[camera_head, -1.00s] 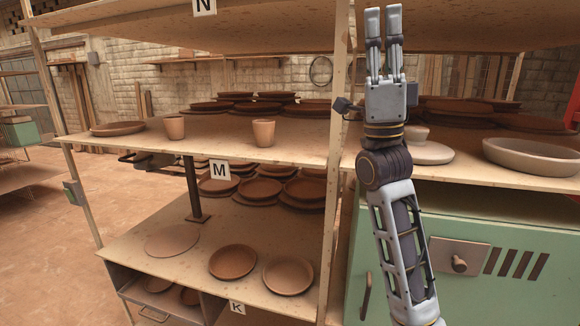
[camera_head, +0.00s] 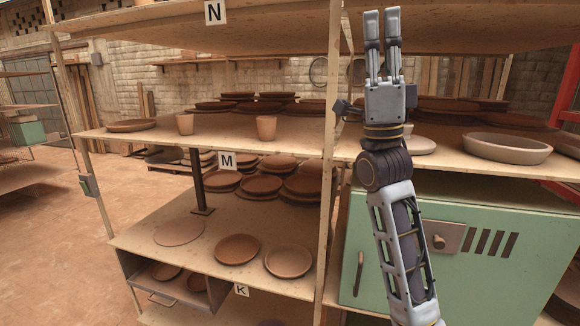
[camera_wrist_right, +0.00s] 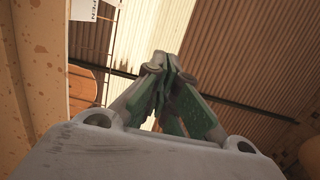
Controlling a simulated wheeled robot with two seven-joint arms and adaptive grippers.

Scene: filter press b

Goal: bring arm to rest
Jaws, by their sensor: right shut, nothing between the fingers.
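My right gripper (camera_head: 382,45) points straight up in the head view, in front of the shelf unit's right upright. Its two fingers are shut, with nothing between them. My right arm is raised upright below it. In the right wrist view the closed fingers (camera_wrist_right: 165,75) meet at the centre, with a corrugated ceiling behind them. My left gripper is in neither view.
A wooden shelf unit (camera_head: 110,137) carries terracotta plates and two cups (camera_head: 266,128). An oval dish (camera_head: 506,148) stands on the right shelf above a green cabinet (camera_head: 490,275). The upper shelf (camera_head: 280,25) is near the fingertips. Open floor (camera_head: 50,220) lies at left.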

